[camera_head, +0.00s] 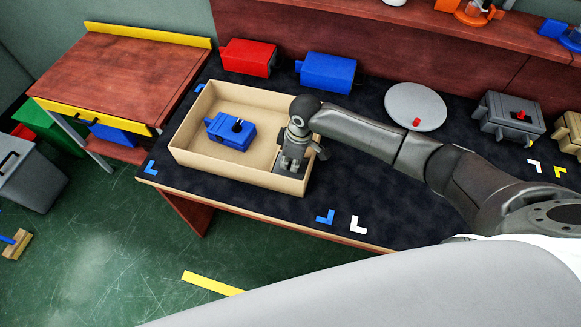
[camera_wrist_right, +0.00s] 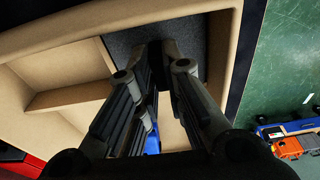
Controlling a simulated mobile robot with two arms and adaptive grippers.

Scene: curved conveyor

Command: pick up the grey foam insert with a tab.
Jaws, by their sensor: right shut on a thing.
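The grey foam insert (camera_wrist_right: 125,46) shows as a dark grey speckled surface at the end of the cardboard box in the right wrist view. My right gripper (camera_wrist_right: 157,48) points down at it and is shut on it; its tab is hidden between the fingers. In the head view my right gripper (camera_head: 287,162) is inside the right end of the open box (camera_head: 217,165), and the insert is mostly hidden there. My left gripper is not in view.
A blue block-like part (camera_head: 231,131) lies in the box, left of the gripper. Red (camera_head: 248,58) and blue (camera_head: 327,72) housings stand behind the box. A grey disc (camera_head: 415,107) lies to the right. The dark tabletop in front of the disc is partly covered by my arm.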

